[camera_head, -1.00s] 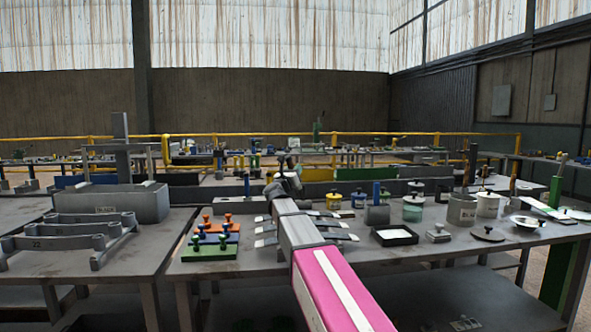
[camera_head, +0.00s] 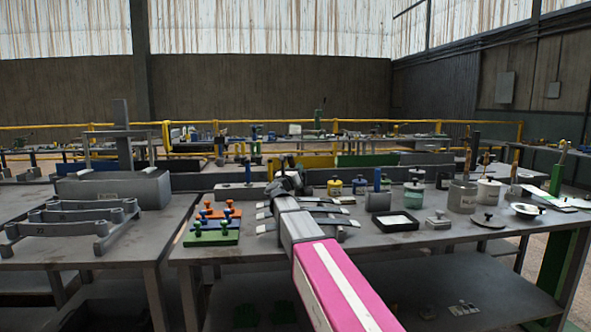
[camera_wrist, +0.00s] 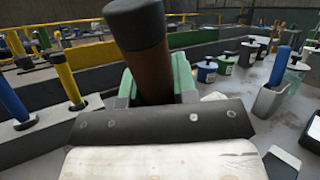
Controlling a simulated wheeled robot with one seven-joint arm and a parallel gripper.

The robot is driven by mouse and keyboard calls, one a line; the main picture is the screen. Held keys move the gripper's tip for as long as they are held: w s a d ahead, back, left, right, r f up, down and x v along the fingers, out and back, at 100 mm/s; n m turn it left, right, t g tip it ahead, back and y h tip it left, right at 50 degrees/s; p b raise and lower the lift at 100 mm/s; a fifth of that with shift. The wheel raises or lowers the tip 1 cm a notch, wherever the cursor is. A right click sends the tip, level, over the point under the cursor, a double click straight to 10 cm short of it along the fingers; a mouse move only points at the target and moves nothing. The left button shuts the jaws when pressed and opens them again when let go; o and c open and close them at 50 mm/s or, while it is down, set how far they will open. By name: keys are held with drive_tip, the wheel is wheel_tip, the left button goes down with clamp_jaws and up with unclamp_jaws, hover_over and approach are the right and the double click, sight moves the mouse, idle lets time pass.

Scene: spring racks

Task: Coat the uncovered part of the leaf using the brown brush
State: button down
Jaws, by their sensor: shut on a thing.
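My gripper (camera_wrist: 155,92) is shut on the brown brush (camera_wrist: 148,68), a thick brown handle with a dark end cap standing up between green finger pads in the wrist view. Its bristles are hidden. In the head view my gripper (camera_head: 286,181) is small and dark at the far end of my arm, over the back part of the bench. Several pale metal leaves (camera_head: 324,221) lie across the bench under my arm, their ends showing on both sides. My arm hides their middles, and I cannot tell which part is uncovered or whether the brush touches one.
Left of the leaves are knobbed green, blue and orange blocks (camera_head: 211,238). To the right stand a black-rimmed tray (camera_head: 395,226), lidded pots (camera_head: 414,196) and a grey canister (camera_head: 462,197) of tools. A blue-handled tool (camera_wrist: 279,72) stands right of my gripper in the wrist view.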

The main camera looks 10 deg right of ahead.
drive_tip(key=shift+f, duration=0.8)
idle(0.4)
drive_tip(key=shift+d, duration=0.2)
drive_tip(key=shift+d, duration=1.55)
drive_tip(key=shift+a+f, duration=0.1)
drive_tip(key=shift+a, duration=1.6)
drive_tip(key=shift+r, duration=3.05)
